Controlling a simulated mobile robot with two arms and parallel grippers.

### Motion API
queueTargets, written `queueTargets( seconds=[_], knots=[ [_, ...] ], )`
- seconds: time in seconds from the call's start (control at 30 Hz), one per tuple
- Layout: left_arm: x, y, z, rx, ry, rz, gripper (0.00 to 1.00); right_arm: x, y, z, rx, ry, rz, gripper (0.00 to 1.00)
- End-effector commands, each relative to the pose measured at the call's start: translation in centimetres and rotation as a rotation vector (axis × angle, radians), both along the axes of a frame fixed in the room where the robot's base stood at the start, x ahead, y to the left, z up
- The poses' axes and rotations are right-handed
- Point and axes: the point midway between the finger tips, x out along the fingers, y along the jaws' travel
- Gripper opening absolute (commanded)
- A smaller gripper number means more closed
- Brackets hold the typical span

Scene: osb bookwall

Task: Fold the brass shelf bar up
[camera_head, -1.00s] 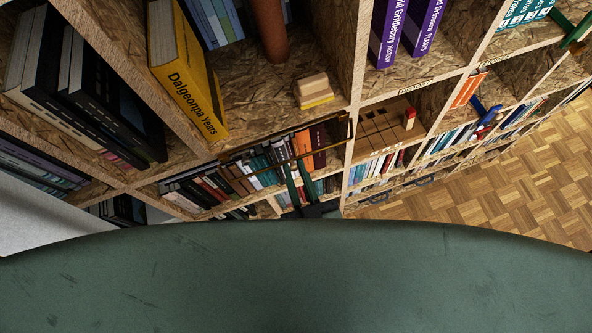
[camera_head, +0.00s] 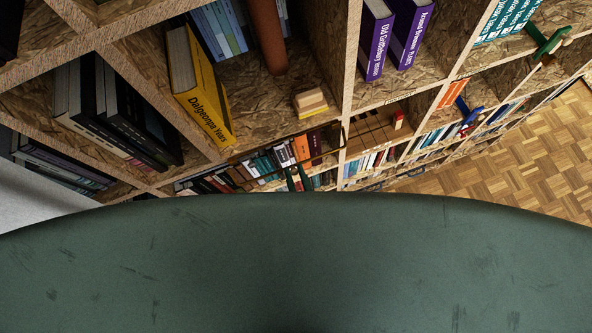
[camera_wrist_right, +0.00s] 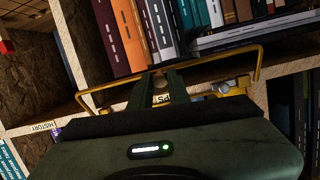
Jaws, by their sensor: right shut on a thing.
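The brass shelf bar (camera_wrist_right: 215,57) is a thin yellow rod with bent ends. In the right wrist view it crosses in front of a row of upright books. My right gripper (camera_wrist_right: 163,82) is shut on the middle of the bar. In the head view, only the green fingers of this gripper (camera_head: 298,178) show, just above my green body's edge, which hides the rest. My left gripper is not in view.
Books (camera_wrist_right: 160,25) stand close behind the bar. A yellow book (camera_head: 198,95), a small wooden block (camera_head: 310,102) and a brown cylinder (camera_head: 269,38) are on the shelf above. Upright shelf panels flank the compartment. The parquet floor (camera_head: 500,155) at right is clear.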

Motion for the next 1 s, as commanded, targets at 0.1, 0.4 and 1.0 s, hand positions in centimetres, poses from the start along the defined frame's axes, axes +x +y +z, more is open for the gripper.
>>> queueTargets(
  seconds=[0.1,0.4,1.0],
  knots=[
    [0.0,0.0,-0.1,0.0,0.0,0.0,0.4,0.0,0.0,-0.1,0.001,-0.001,0.0,0.0],
    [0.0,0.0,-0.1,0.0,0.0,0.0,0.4,0.0,0.0,0.0,0.001,-0.001,0.0,0.39],
    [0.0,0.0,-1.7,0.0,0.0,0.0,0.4,-6.0,-1.6,1.2,0.001,0.002,0.001,0.39]
  ],
)
